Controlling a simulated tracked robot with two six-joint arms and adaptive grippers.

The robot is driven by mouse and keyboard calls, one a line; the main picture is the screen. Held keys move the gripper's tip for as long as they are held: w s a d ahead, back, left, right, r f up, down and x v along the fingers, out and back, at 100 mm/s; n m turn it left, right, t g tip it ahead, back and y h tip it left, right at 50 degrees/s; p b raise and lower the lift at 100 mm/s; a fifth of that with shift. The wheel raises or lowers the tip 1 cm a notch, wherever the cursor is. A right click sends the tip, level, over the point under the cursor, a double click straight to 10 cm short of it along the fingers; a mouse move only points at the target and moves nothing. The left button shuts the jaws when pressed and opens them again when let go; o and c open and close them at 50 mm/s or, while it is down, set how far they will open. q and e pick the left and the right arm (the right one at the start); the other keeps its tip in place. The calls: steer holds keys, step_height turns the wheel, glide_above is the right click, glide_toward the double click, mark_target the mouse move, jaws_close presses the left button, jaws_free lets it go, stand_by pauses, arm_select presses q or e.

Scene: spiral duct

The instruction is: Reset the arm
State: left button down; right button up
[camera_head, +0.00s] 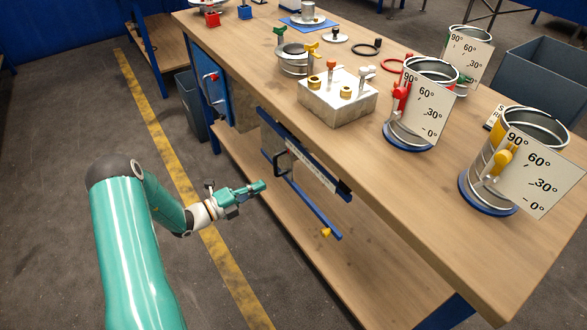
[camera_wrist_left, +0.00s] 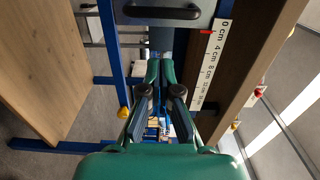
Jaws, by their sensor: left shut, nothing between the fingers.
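My left arm (camera_head: 130,245) is green and comes in from the lower left in the head view. It bends at a dark elbow joint and reaches right to the left gripper (camera_head: 260,187). The gripper is shut and empty. It points right, in front of the workbench's near side, lower than the tabletop and apart from the bench. In the left wrist view, its two green and dark fingers (camera_wrist_left: 160,72) point toward the bench's underside. My right arm and gripper do not show.
The wooden workbench (camera_head: 420,190) has a blue-edged drawer front with a handle and ruler (camera_head: 312,172) close to my gripper. Ducts with angle plates, a metal block (camera_head: 338,102) and fittings stand on top. A lower shelf (camera_head: 290,215) lies beneath.

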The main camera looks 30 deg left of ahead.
arm_select(q)
steer(key=shift+d, duration=0.1)
stand_by(0.3)
steer(key=s+d+f+m+g+h+p, duration=0.25)
steer(key=d+m+g, duration=0.3)
steer(key=d, duration=0.35)
steer(key=s+d+f+m+g+h+p, duration=0.1)
steer(key=s+d+f+m+g+h, duration=0.2)
steer(key=d+m, duration=0.45)
steer(key=s+d+f+m+g+y+p, duration=0.1)
steer(key=s+d+m+g+y+p, duration=0.15)
steer(key=s+d+m+g, duration=0.45)
steer(key=s+d+f+m+g+y+p, duration=0.1)
steer(key=s+d+m+g+y+p, duration=0.2)
steer(key=s+m, duration=0.8)
steer(key=w+d+r+m+y, duration=0.1)
steer(key=m, duration=0.4)
steer(key=w+d+m+t+y+p, duration=0.1)
steer(key=m, duration=0.5)
steer(key=w+d+r+m+t+y, duration=0.1)
steer(key=m, duration=0.4)
steer(key=shift+w+d+r+t+p, duration=0.1)
steer(key=shift+w+r+t+p, duration=0.2)
steer(key=shift+w, duration=0.1)
